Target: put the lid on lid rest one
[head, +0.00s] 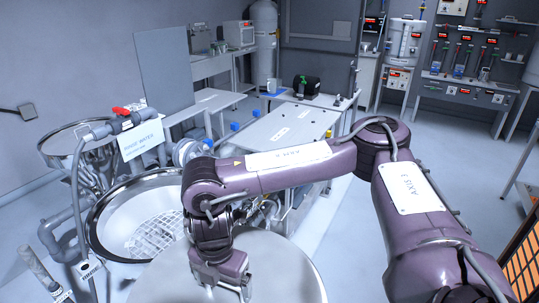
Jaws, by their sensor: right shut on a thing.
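The lid (285,270) is a large pale round disc at the bottom of the head view, cut off by the lower edge. My right gripper (222,285) is over the lid, pointing down, and is shut on it; the grip itself is partly hidden by the wrist. The salt hopper (97,222) is a wide metal bowl with a grid inside, left of the lid, and its mouth is largely uncovered. Lid rest one cannot be picked out for certain. My left gripper is not in view.
A white-topped table (262,134) with small labels stands beyond my right arm. A smaller metal funnel (75,137) with pipes and a red-handled valve (121,112) stands at the left. Open floor (350,240) lies right of the lid, partly behind my arm.

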